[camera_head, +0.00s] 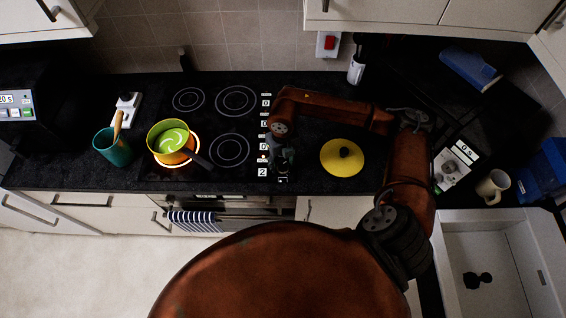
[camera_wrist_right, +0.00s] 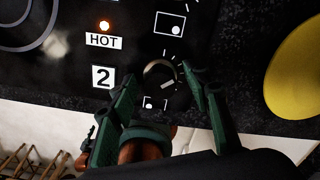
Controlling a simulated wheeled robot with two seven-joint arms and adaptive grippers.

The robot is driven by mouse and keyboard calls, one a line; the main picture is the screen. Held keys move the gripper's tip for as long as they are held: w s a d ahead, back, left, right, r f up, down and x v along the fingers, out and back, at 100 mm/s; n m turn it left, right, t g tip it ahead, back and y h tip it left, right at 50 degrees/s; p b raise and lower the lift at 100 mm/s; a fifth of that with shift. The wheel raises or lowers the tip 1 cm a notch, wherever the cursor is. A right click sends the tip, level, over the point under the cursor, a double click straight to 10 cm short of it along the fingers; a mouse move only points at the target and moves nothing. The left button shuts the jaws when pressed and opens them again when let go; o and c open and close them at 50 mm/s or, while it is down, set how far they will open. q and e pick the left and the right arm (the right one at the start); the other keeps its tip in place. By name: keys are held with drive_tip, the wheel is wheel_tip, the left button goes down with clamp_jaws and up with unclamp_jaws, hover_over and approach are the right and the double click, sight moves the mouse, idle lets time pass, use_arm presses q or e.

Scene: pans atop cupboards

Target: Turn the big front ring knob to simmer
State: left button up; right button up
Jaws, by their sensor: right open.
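The front ring knob (camera_wrist_right: 160,74) shows in the wrist view as a dark round knob with a pale ring edge and a light mark. My right gripper (camera_wrist_right: 163,82) is open, its two green-grey fingers on either side of the knob. I cannot tell whether they touch it. Beside the knob, a display (camera_wrist_right: 103,77) reads 2 and an orange light (camera_wrist_right: 105,25) glows above the HOT label. In the head view my right gripper (camera_head: 282,160) hides the knob at the hob's front right. My left gripper is out of view.
A yellow lid (camera_head: 342,158) lies on the counter right of my gripper. A teal utensil pot (camera_head: 112,149) stands left of the hob. A striped towel (camera_head: 193,219) hangs on the front. A mug (camera_head: 492,186) stands near the sink (camera_head: 455,235).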

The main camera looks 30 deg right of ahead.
sight(283, 163)
wheel_tip(283, 163, up, 12)
idle(0.4)
idle(0.4)
